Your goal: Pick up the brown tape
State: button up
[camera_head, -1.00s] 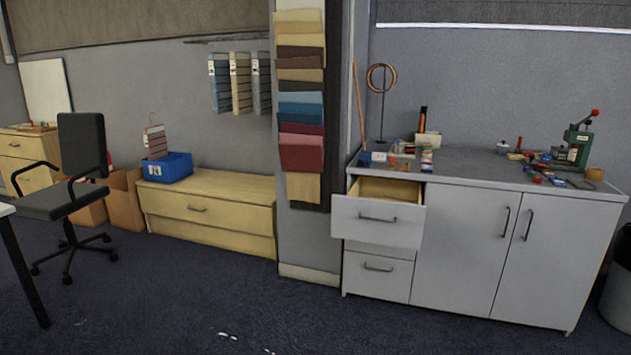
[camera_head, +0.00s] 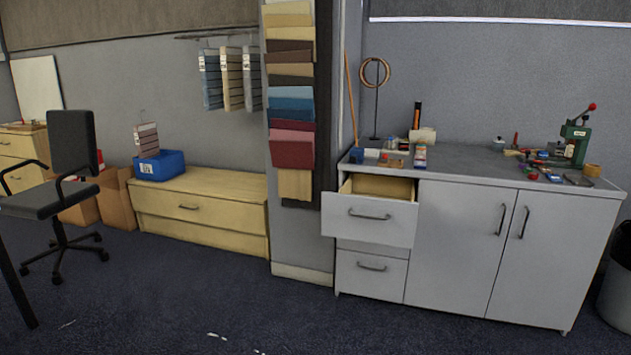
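A small brownish-yellow roll that looks like the brown tape (camera_head: 592,170) sits on the right end of the grey cabinet's top (camera_head: 470,167), close to the green hand press (camera_head: 577,140). It is small in the picture, so its fine detail cannot be told. Nothing covers it from this side. My gripper is not in view.
Small tools lie left of the roll. Jars and boxes (camera_head: 420,155) stand at the cabinet's left end. The top drawer (camera_head: 369,219) is pulled open. A black office chair (camera_head: 72,150) stands at the left, and a bin (camera_head: 617,285) at the right edge.

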aim_at(593, 171)
jog(key=z, duration=1.4)
